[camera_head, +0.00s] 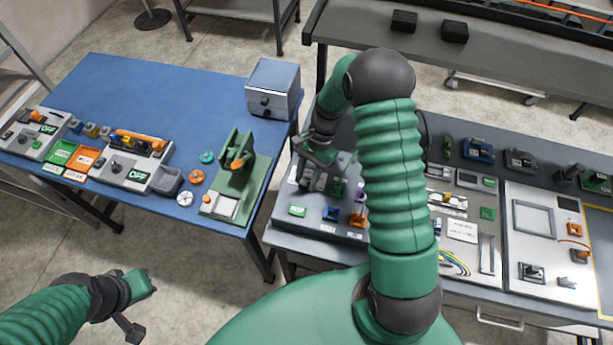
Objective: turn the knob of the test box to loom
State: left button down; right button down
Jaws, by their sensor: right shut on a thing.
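The test box, a grey panel (285,220) with a small lit green display (298,210), is at the left end of the right-hand grey table. My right gripper (311,182) reaches down over the back left of this panel and is shut. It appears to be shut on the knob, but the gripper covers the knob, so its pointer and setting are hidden. The display text is too small to read. My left gripper (140,308) is at the lower left, open and empty, above the floor and away from both tables.
A blue table (150,85) on the left holds grey boxes with displays (125,168), a green press-like fixture (236,170) and a grey cabinet (273,88). Small coloured parts (357,218) stand beside my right gripper. More panels (550,245) fill the right table.

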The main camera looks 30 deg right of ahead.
jog(key=shift+w+n+g+h, duration=0.15)
jog(key=shift+n+g+h, duration=0.15)
jog(key=shift+n, duration=0.75)
jog(key=shift+w+n+g+h, duration=0.2)
jog(key=shift+n+g, duration=0.2)
jog(key=shift+n, duration=0.65)
jog(key=shift+r, duration=0.1)
jog(key=c, duration=1.1)
grip_release()
jog(key=shift+c, duration=0.2)
jog(key=shift+o, duration=0.6)
jog(key=shift+d, duration=0.1)
jog(key=shift+s, duration=0.1)
jog(key=b+v, duration=0.2)
jog(key=v, duration=1.4)
jog(key=shift+w+d+r, duration=0.2)
jog(key=shift+w, duration=0.1)
